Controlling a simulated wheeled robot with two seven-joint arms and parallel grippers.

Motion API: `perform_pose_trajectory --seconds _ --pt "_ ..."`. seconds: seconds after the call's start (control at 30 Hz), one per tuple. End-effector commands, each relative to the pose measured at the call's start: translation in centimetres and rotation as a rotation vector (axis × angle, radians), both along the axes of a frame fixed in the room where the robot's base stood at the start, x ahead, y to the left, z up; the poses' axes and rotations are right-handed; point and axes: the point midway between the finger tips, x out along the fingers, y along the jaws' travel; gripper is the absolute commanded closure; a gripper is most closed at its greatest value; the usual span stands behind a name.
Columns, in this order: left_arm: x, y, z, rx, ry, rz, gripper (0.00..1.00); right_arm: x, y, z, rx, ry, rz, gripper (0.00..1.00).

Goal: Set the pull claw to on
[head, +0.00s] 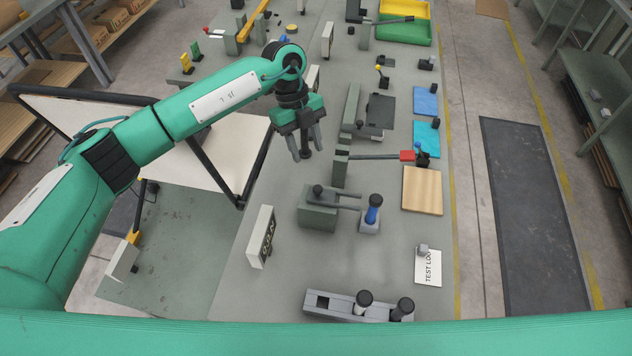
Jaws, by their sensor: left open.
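I cannot tell for sure which fixture is the pull claw; no readable label names it. My left gripper (309,154) points down above the bench, its two fingers apart with nothing between them. Below it in the picture stands a grey-green block fixture (318,214) with a black knob and bars reaching right. Beside that is a blue-handled lever (373,209) on a grey base. To the gripper's right, a bar with a red end (406,156) sticks out from an upright grey post (341,167). My right gripper is not in view.
A pale lounger panel (215,155) with a black frame lies left of the gripper. A lettered white plate (259,237) stands on the bench (330,262). A fixture with black knobs (338,303) is at the front. A yellow tray (407,12) is far back. The right aisle floor is clear.

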Motion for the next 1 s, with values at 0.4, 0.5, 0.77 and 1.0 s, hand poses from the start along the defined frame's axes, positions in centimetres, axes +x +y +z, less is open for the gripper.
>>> perform_pose_trajectory --seconds 0.4,0.5,0.77,1.0 --pt "-2.7 -1.9 -8.1 -0.004 0.002 -0.001 0.56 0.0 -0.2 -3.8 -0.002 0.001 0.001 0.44" --pt "-3.1 -2.1 -9.1 -0.004 0.002 0.0 0.56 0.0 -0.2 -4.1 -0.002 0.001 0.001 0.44" --pt "-3.4 -2.3 -9.7 -0.003 0.0 0.0 0.56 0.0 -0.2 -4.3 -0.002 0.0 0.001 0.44" --pt "-3.4 -2.3 -9.7 -0.004 0.001 0.0 0.7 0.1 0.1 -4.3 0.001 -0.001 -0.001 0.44"
